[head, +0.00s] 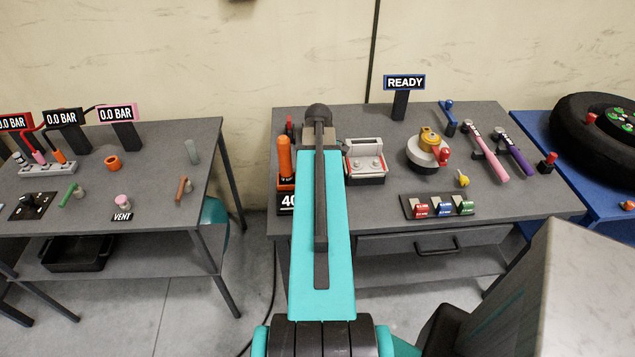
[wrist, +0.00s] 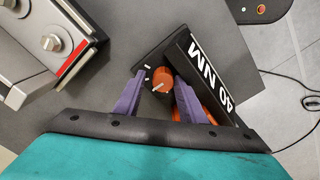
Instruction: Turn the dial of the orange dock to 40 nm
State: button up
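The orange dock (head: 284,185) stands at the left front of the middle table, with an orange upright handle (head: 284,157); my arm partly covers it. In the wrist view the tilted display (wrist: 208,70) reads "40 NM". Beside it is the orange dial (wrist: 163,82) with a white pointer line. My gripper (wrist: 160,78) has its two purple fingers on either side of the dial, apart, with a small gap visible on the left. The gripper is hidden in the head view.
A grey box with a red band (wrist: 60,50) is close by in the wrist view. A second table stands left.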

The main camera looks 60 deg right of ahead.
jog(key=shift+w+a+f, duration=0.1)
jog(key=shift+a, duration=0.25)
jog(key=shift+m, duration=0.4)
